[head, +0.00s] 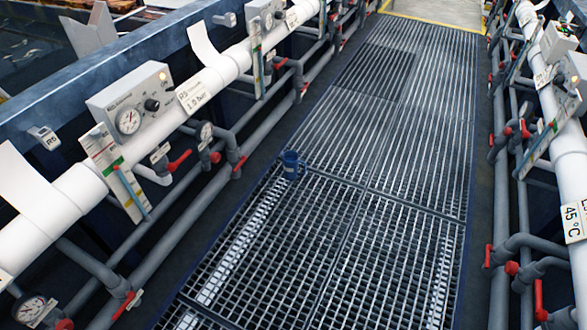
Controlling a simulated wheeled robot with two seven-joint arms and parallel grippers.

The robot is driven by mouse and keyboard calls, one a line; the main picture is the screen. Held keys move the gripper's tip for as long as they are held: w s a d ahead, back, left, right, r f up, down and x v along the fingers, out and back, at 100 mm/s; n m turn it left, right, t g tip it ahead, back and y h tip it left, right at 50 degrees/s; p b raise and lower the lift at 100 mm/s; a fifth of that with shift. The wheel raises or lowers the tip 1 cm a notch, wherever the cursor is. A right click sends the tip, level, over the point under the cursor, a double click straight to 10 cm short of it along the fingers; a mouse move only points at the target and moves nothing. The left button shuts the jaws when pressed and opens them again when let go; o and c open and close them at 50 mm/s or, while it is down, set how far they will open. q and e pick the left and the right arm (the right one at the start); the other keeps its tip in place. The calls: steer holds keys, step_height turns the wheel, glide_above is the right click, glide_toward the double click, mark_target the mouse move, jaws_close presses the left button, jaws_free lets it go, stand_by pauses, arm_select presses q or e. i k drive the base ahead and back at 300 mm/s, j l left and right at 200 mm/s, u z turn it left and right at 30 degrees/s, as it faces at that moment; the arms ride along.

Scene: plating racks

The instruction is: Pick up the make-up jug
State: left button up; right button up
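A small dark blue jug (290,165) stands upright on the floor grating in the head view, left of the middle. It has a pale label or mark on its side and what looks like a handle on its right. It is the only jug in view. Neither of my grippers shows in this view, and nothing touches the jug.
The grated walkway (340,230) runs away from me and is otherwise clear. White pipes (215,70) with gauges, a grey control box (130,105) and red-handled valves (178,160) line the left side. Similar pipes (570,150) and valves line the right.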

mark_target(291, 159)
steer(key=i+j+u, duration=0.2)
steer(key=i+u, duration=0.2)
steer(key=i+j+u, duration=0.1)
steer(key=i+u, duration=0.3)
steer(key=i, duration=0.1)
